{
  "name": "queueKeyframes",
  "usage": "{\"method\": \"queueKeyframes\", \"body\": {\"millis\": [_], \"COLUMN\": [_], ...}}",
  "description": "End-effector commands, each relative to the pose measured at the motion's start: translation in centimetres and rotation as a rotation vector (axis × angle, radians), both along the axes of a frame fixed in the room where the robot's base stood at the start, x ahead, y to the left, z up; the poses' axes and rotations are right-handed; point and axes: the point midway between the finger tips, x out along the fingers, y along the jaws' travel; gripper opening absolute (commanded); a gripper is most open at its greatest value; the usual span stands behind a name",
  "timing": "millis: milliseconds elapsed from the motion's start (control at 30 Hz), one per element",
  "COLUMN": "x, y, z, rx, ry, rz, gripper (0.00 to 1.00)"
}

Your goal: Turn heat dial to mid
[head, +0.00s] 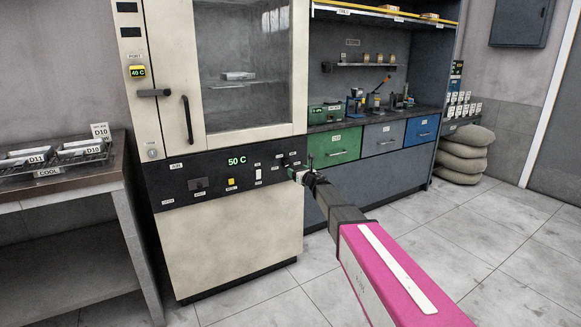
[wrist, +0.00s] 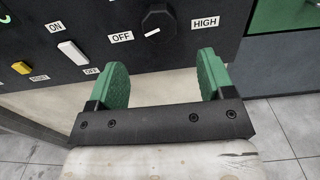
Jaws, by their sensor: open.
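The heat dial (wrist: 159,22) is a black knob on the oven's black panel in the wrist view. Its white mark points to the lower left, toward the OFF label (wrist: 121,37); the HIGH label (wrist: 205,22) is on its right. My gripper (wrist: 162,68) is open with green pads, below the dial and apart from it. In the head view my gripper (head: 298,174) is at the right end of the panel and partly covers the dial area. The green display (head: 237,161) reads 50 C.
A white rocker switch (wrist: 73,53) and a yellow button (wrist: 21,68) sit left of the dial. The oven's glass door (head: 248,65) is above the panel. A green drawer (head: 331,148) is close on the right. Tiled floor (head: 260,306) is open in front.

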Motion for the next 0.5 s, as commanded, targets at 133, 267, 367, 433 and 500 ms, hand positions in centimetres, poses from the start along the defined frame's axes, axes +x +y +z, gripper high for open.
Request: {"method": "queueKeyframes", "body": {"millis": [133,267,367,433,500], "x": [2.6,4.6,5.8,6.4,6.7], "y": [1.5,2.8,3.7,4.2,4.4], "z": [-0.1,0.0,0.0,0.0,0.0], "rx": [0.001,0.002,0.002,0.002,0.002], "ry": [0.001,0.001,0.001,0.001,0.002], "rz": [0.0,-0.001,-0.001,-0.001,-0.001], "gripper": [0.75,0.75,0.75,0.75,0.75]}}
